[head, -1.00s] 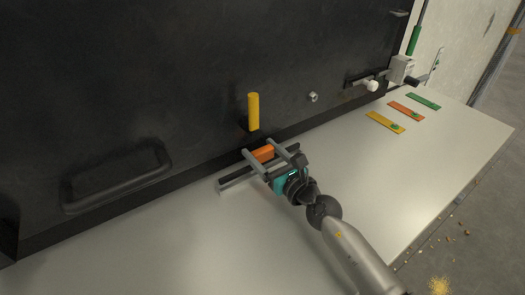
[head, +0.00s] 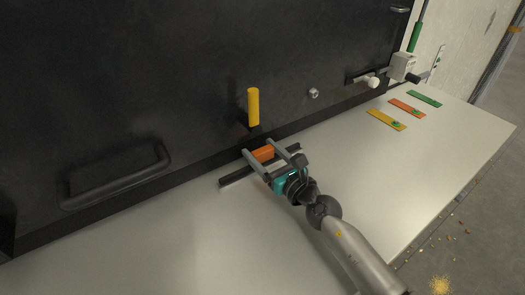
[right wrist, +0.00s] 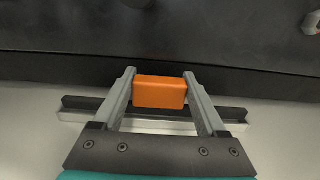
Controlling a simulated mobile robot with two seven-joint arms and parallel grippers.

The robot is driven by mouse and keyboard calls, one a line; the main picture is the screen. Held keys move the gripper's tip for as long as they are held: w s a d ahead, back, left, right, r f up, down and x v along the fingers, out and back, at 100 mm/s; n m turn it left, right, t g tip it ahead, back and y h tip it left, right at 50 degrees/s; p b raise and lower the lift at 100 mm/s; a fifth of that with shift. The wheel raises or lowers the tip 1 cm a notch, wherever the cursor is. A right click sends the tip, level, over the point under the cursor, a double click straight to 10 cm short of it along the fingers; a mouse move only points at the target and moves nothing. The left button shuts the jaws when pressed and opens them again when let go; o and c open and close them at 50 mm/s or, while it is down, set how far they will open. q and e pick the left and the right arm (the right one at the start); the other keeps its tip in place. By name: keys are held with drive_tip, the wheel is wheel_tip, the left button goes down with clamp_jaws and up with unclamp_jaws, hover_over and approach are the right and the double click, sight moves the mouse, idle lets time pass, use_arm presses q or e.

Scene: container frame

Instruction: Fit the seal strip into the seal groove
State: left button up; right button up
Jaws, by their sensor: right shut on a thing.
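My right gripper (head: 268,151) is shut on the orange block (head: 263,153), low in front of the dark panel and beneath the yellow handle. In the right wrist view the orange block (right wrist: 159,92) sits between the two grey fingers (right wrist: 159,76). A long dark strip (head: 236,178), seemingly the seal strip, runs crosswise under the fingers; it also shows in the right wrist view (right wrist: 80,102). A pale rail (right wrist: 72,117) lies along its near side. Whether this rail is the seal groove, and whether the strip sits in it, I cannot tell. My left gripper is not in view.
The dark panel (head: 150,80) with a yellow upright handle (head: 253,107) and a black pull handle (head: 118,178) rises behind. Yellow, orange and green plates (head: 386,119) lie at the right of the pale surface (head: 400,180). The front left is clear.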

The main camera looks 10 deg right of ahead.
drive_tip(key=shift+f+b, duration=0.6)
drive_tip(key=shift+f, duration=0.1)
drive_tip(key=o, duration=1.3)
drive_tip(key=shift+o, duration=0.2)
drive_tip(key=shift+s, duration=0.1)
drive_tip(key=b+v, duration=0.2)
drive_tip(key=v, duration=1.1)
drive_tip(key=shift+s+d+f, duration=0.15)
drive_tip(key=shift+s, duration=0.05)
drive_tip(key=shift+b+v, duration=0.35)
drive_tip(key=shift+v, duration=0.5)
